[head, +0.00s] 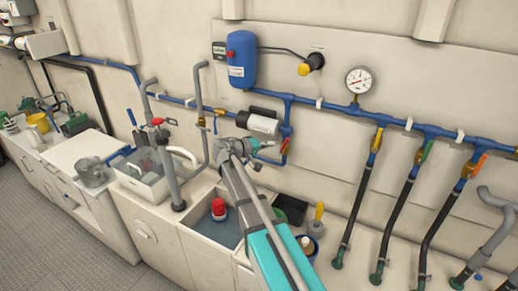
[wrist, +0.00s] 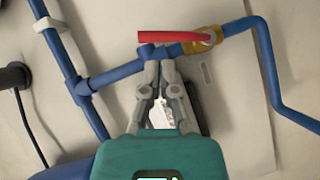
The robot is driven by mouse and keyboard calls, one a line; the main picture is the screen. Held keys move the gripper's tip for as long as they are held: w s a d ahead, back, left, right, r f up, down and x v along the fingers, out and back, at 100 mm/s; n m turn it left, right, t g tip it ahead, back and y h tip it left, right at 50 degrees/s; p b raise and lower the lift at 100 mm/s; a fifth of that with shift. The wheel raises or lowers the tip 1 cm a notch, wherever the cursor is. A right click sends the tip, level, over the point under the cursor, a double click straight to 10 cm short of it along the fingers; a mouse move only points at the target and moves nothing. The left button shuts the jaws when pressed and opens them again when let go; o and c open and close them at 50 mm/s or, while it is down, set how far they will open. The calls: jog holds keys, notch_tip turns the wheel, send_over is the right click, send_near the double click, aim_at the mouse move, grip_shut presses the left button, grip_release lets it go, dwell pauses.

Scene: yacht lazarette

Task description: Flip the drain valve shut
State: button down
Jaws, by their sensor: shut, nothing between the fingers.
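In the wrist view a red lever (wrist: 175,37) is mounted on a brass valve body (wrist: 235,38) on a blue pipe. The lever lies close to the pipe's line, at a small angle to it, its free end pointing left. My gripper (wrist: 164,58) is shut and empty, its fingertips at the pipe just below the lever. I cannot tell whether they touch. In the head view my gripper (head: 256,144) is at the wall pipes, left of a red lever (head: 284,146); the arm partly hides the area. No label shows which valve is the drain.
A white cylinder (head: 262,122) sits above my gripper, and a blue tank (head: 242,60) higher up. Valves with green (head: 427,150) and orange (head: 481,164) levers stand to the right. Below is a sink (head: 190,236) holding a red-topped object. Wall around the gauge (head: 359,80) is clear.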

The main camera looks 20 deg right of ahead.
aim_at(285, 144)
jog(key=shift+b+x, duration=0.3)
jog(key=shift+x, duration=1.95)
jog(key=shift+s+d, duration=0.1)
jog(key=shift+s, duration=0.05)
jog(key=shift+s+d+m+y+p, duration=0.1)
jog(key=shift+m+y+p, duration=0.3)
jog(key=shift+p, duration=0.05)
jog(key=shift+s+d, duration=0.15)
jog(key=s+d+f+m+t+y, duration=0.1)
jog(key=m+y, duration=0.1)
jog(key=s+d+f+m+t+y+p, duration=0.1)
jog(key=m+y, duration=0.1)
jog(key=s+d+f+m+t+y+p, duration=0.1)
jog(key=m, duration=0.1)
jog(key=shift+f+t+y, duration=0.3)
jog(key=shift+f+y, duration=0.1)
jog(key=shift+w+a, duration=0.5)
jog(key=shift+w, duration=0.05)
